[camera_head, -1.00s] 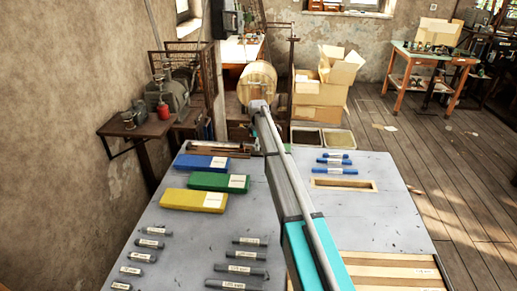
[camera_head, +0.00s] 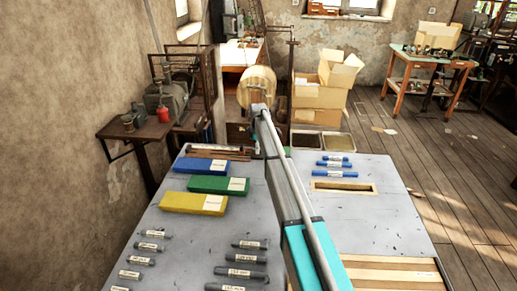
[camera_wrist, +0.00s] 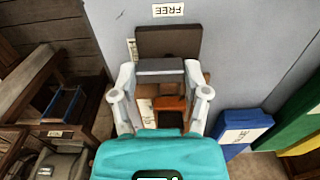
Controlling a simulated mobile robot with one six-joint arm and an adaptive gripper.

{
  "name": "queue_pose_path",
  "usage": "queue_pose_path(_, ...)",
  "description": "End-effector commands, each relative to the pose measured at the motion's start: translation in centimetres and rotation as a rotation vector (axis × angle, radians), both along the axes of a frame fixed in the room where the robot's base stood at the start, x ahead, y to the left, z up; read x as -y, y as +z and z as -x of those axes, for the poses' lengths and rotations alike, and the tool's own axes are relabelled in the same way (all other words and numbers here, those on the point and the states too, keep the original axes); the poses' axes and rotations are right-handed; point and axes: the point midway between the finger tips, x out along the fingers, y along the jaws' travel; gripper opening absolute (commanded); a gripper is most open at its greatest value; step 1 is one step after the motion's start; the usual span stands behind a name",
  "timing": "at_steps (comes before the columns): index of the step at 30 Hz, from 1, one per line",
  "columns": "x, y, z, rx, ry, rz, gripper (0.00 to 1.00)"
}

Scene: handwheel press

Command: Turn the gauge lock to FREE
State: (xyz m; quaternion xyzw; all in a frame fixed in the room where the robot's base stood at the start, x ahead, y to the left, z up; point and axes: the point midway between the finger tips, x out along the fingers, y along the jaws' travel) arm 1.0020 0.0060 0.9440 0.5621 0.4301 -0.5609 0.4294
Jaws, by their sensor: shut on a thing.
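In the wrist view, my gripper (camera_wrist: 161,95) has its two pale fingers on either side of a small orange-brown part (camera_wrist: 172,103), which looks like the gauge lock's handle. My gripper is shut on it. A dark brown plate (camera_wrist: 168,40) lies just beyond the fingers. A white label reading FREE (camera_wrist: 168,10), upside down in this view, is on the grey surface above the plate. A second pale label (camera_wrist: 132,50) stands left of the plate, too small to read. In the head view, my arm reaches the table's far edge and hides the lock and fingers.
Blue (camera_head: 202,166), green (camera_head: 218,185) and yellow (camera_head: 194,202) boxes lie on the grey table (camera_head: 375,225) left of my arm. Dark labelled bars lie nearer. Blue bars (camera_head: 334,167) and a wooden-framed slot (camera_head: 343,187) are right. A side shelf with machinery (camera_head: 150,125) is at left.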

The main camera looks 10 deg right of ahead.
Motion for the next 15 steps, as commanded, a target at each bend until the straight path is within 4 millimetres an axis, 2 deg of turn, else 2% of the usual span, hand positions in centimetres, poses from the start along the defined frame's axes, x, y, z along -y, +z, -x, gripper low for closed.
queue_pose_path(8, -0.11, -0.01, 0.11, -0.002, -0.038, 0.005, 0.12)
queue_pose_path(15, -0.08, -0.01, 0.17, -0.002, -0.154, 0.003, 0.12)
